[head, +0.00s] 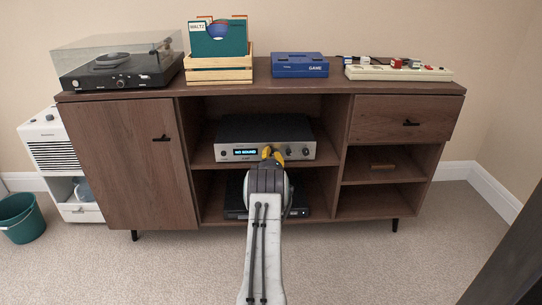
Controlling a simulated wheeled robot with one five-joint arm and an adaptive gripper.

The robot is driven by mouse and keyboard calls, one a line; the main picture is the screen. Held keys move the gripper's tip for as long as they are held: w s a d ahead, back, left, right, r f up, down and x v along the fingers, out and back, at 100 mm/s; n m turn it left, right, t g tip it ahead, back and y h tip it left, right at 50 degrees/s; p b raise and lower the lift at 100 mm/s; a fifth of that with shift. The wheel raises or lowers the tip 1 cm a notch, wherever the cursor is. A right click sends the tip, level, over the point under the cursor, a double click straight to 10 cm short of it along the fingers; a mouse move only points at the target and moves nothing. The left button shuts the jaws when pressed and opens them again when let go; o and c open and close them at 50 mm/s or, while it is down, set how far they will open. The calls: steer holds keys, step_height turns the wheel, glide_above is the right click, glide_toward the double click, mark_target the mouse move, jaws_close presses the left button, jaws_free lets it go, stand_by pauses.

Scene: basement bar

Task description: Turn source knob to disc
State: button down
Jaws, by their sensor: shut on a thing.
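A silver-fronted amplifier (240,138) sits on the upper middle shelf of the wooden cabinet. Its lit display (246,152) reads "NO SOUND". Knobs show at the left end and the right side of its front. My gripper (272,153) has yellow fingers and is at the amplifier's front, just right of the display. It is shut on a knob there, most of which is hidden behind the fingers. I cannot read the knob's pointer or its label.
A turntable (118,79), a record crate (218,76), a blue game box (300,70) and a cream panel (398,73) stand on the cabinet top (345,87). A dark device (237,210) is on the shelf below. Carpet in front is clear.

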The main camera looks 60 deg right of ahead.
steer(key=shift+w+a, duration=0.1)
steer(key=shift+w, duration=0.1)
steer(key=c, duration=1.4)
jaws_free()
steer(key=o, duration=0.3)
steer(key=shift+s, duration=0.1)
steer(key=v, duration=1.2)
